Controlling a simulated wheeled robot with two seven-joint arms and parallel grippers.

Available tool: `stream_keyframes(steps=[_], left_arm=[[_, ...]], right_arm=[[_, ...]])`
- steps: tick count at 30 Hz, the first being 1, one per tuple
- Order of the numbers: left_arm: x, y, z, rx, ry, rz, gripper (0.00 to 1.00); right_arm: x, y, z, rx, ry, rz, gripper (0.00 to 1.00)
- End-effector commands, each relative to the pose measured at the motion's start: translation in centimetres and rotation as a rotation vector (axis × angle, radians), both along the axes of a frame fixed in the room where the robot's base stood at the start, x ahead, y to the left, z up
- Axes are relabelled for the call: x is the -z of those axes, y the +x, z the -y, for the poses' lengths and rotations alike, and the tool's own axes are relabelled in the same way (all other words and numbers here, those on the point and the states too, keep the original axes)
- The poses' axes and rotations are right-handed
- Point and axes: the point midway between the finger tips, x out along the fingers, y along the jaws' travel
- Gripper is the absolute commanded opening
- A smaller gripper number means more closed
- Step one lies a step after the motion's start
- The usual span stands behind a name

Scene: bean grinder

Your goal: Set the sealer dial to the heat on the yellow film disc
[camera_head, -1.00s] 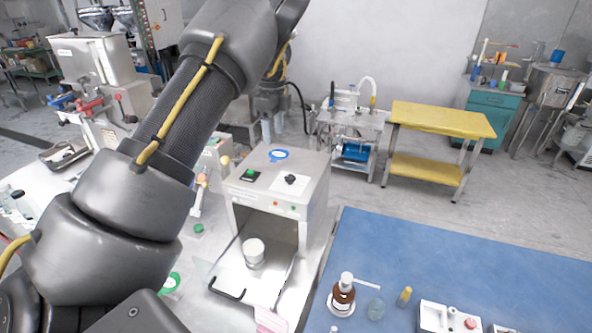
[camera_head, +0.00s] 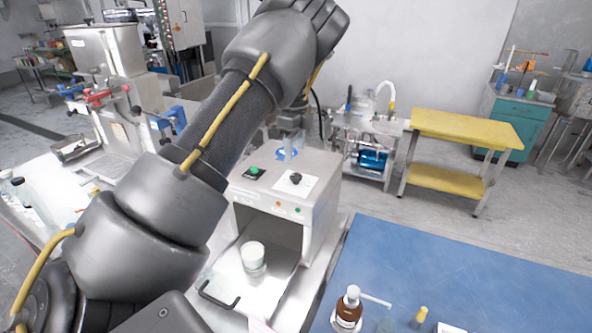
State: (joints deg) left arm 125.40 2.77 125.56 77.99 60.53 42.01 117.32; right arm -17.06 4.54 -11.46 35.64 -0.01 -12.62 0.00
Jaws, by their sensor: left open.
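The sealer (camera_head: 262,207) is a grey metal box with an open front. On its sloped top are a black dial (camera_head: 296,178) on a white plate and a green button (camera_head: 254,171) on a black plate. A lidded white cup (camera_head: 252,258) stands on its pulled-out tray (camera_head: 226,283). My left gripper (camera_head: 289,150) is open and points down over the back of the sealer's top, behind the dial. Its fingers partly cover a blue disc (camera_head: 281,154) there; I cannot tell if they touch it. I cannot make out a yellow film disc. My right gripper is out of view.
My left arm crosses the picture and hides the table left of the sealer. A blue mat (camera_head: 450,265) at the right bears a brown bottle (camera_head: 348,309) and a yellow-capped vial (camera_head: 420,315). A yellow bench (camera_head: 466,127) stands behind on the floor.

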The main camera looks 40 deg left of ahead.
Motion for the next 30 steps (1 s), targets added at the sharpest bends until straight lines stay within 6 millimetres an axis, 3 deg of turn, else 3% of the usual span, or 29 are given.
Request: stream_keyframes(steps=[6, 13, 25, 30], left_arm=[[4.1, 0.1, 0.2, 0.003, -0.002, -0.005, 0.55], [7.1, 0.1, 0.2, 0.003, -0.001, -0.003, 0.55], [8.0, 0.2, 0.3, 0.005, -0.001, -0.001, 0.55], [8.0, 0.2, 0.3, 0.005, -0.001, -0.001, 0.34]], right_arm=[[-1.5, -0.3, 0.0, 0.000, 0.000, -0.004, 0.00], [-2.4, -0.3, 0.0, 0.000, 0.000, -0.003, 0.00], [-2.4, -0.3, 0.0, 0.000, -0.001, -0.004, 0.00], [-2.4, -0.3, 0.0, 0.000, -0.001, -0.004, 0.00]])
